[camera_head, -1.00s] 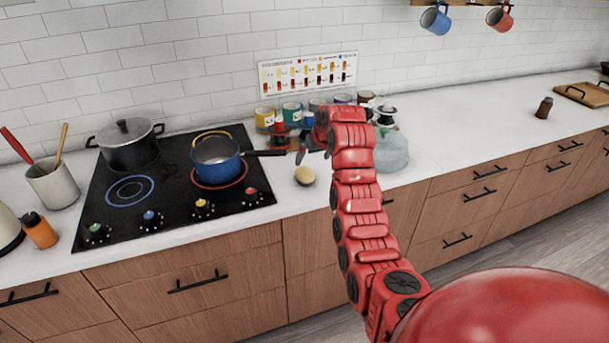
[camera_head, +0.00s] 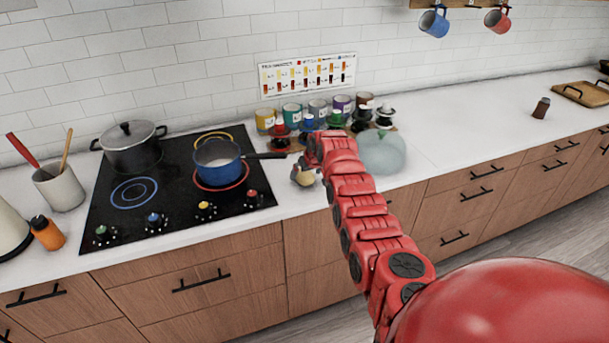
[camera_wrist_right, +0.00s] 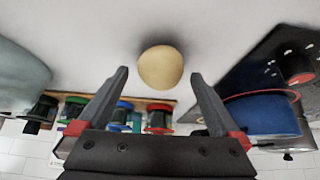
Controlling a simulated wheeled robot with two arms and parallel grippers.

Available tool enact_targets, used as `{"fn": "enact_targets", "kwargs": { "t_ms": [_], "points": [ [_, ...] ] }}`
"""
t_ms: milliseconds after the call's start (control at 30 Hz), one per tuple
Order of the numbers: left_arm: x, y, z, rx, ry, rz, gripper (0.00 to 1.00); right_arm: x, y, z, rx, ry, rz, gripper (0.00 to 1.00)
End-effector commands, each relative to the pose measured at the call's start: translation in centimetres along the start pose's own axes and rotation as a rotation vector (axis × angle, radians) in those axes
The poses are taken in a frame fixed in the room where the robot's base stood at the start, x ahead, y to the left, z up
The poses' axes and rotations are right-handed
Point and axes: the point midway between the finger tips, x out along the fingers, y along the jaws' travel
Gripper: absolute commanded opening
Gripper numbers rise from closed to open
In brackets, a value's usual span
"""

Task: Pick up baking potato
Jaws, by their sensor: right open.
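The baking potato (camera_head: 304,178) is a small tan, rounded thing on the white counter, just right of the cooktop. In the head view the fingers of my right gripper (camera_head: 300,166) are at it and hide part of it. In the right wrist view the potato (camera_wrist_right: 160,67) lies ahead of the open fingers of my right gripper (camera_wrist_right: 159,82), centred across the gap. No contact shows there. My left gripper is not in view.
A blue saucepan (camera_head: 220,170) stands on the black cooktop (camera_head: 182,197), its handle pointing towards my right gripper. Several coloured canisters (camera_head: 318,107) line the wall behind.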

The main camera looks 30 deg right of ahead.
Motion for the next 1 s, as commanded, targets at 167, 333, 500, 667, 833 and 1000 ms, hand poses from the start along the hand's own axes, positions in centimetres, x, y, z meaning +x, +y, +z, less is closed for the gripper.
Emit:
{"fn": "enact_targets", "kwargs": {
  "t_ms": [167, 333, 500, 667, 833, 1000],
  "points": [
    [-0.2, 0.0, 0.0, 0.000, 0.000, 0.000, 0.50, 1.0, 0.0, -0.1, -0.001, 0.000, 0.000, 1.00],
    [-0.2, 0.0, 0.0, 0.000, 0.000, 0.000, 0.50, 1.5, 0.0, 0.1, 0.003, 0.000, -0.001, 1.00],
    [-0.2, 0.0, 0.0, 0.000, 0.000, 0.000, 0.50, 1.5, 0.0, 0.0, 0.004, 0.002, -0.001, 1.00],
    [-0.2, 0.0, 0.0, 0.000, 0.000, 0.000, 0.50, 1.5, 0.0, 0.1, 0.004, 0.002, -0.001, 0.91],
    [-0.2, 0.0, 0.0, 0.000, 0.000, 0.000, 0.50, 1.5, 0.0, 0.1, 0.005, 0.002, -0.001, 0.60],
    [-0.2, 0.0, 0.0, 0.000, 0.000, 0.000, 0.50, 1.5, 0.0, 0.1, 0.005, 0.002, -0.001, 0.30]
  ]
}}
